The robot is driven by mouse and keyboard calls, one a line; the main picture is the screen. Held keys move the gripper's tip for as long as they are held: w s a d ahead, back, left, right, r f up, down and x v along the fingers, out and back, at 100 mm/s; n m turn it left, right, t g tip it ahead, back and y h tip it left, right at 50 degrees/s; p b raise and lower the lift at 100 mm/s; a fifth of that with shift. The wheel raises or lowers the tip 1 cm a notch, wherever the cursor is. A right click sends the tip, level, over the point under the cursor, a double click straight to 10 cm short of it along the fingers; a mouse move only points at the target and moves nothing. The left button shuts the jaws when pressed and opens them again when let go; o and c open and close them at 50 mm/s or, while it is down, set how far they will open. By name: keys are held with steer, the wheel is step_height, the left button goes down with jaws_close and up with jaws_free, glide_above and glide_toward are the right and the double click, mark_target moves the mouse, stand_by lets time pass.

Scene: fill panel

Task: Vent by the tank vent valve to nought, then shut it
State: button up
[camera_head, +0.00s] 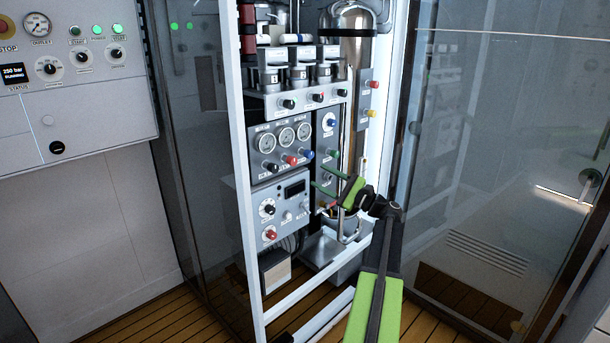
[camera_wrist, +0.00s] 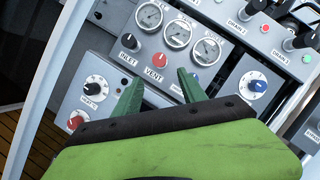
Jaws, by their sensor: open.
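A red knob labelled VENT (camera_wrist: 160,60) sits on the grey gauge panel, between a black knob (camera_wrist: 130,42) and a blue knob (camera_wrist: 193,78). The same red knob shows in the head view (camera_head: 291,160). Whether it is the tank vent valve I cannot tell. Three round gauges (camera_wrist: 178,34) are above these knobs; their needles are too small to read surely. My gripper (camera_wrist: 159,76) is open and empty, its green fingers pointing at the panel just short of the red knob. In the head view my gripper (camera_head: 322,169) is right of the panel's lower edge.
A lower box has a dial (camera_head: 267,208) and another red knob (camera_head: 270,234). A drain row (camera_head: 318,97) is above the gauges. Red (camera_head: 374,85) and yellow (camera_head: 372,113) knobs are by the steel cylinder. White frame posts and a glass door (camera_head: 470,150) flank the opening.

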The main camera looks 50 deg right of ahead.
steer(key=b+v, duration=0.1)
steer(key=v, duration=0.5)
steer(key=shift+s, duration=0.35)
